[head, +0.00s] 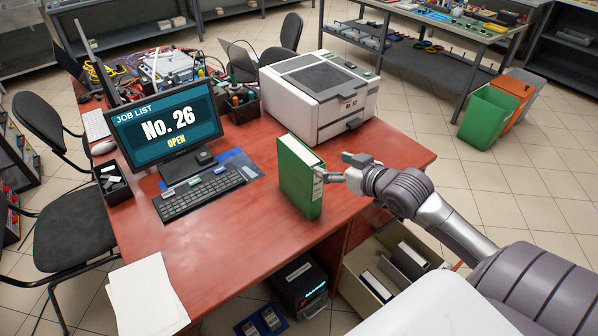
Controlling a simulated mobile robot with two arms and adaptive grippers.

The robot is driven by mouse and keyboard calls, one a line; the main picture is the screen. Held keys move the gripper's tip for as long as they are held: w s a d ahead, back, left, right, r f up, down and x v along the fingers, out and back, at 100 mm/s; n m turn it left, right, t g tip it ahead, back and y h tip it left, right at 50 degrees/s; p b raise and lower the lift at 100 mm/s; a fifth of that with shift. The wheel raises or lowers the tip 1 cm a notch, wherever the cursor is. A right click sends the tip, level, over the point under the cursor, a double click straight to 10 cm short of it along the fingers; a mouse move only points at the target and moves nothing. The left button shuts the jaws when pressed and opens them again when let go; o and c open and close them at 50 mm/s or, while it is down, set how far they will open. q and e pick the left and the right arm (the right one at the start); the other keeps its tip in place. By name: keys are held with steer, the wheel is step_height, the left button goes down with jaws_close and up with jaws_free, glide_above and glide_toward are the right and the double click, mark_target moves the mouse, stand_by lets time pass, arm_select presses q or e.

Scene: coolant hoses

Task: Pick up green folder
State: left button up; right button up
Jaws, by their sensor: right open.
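The green folder (297,180) stands upright on the red desk (225,242), near the desk's front edge, with its spine facing right. My right gripper (335,168) comes in from the right at the height of the folder's spine. It is open, and its fingers are right by the spine. I cannot tell whether they touch the folder. My left gripper does not show in the head view.
A white printer (305,95) stands just behind the folder. A monitor (167,122) and keyboard (200,194) are to its left. Papers (147,297) lie at the desk's front left corner. An open drawer (362,291) with binders is below, at right.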

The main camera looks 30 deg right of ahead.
glide_toward(303, 152)
steer(key=p+x, duration=0.1)
steer(key=x, duration=0.3)
steer(key=shift+w+a+f, duration=0.15)
steer(key=shift+f, duration=0.05)
steer(key=shift+w, duration=0.1)
steer(key=shift+w+p, duration=0.3)
steer(key=p+x, duration=0.1)
steer(key=x, duration=0.2)
steer(key=shift+w+f, duration=0.1)
steer(key=shift+w, duration=0.25)
steer(key=shift+w+f, duration=0.2)
steer(key=shift+w, duration=0.2)
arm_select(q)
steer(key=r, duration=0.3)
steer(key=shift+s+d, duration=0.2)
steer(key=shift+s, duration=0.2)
arm_select(e)
steer(key=shift+s, duration=0.1)
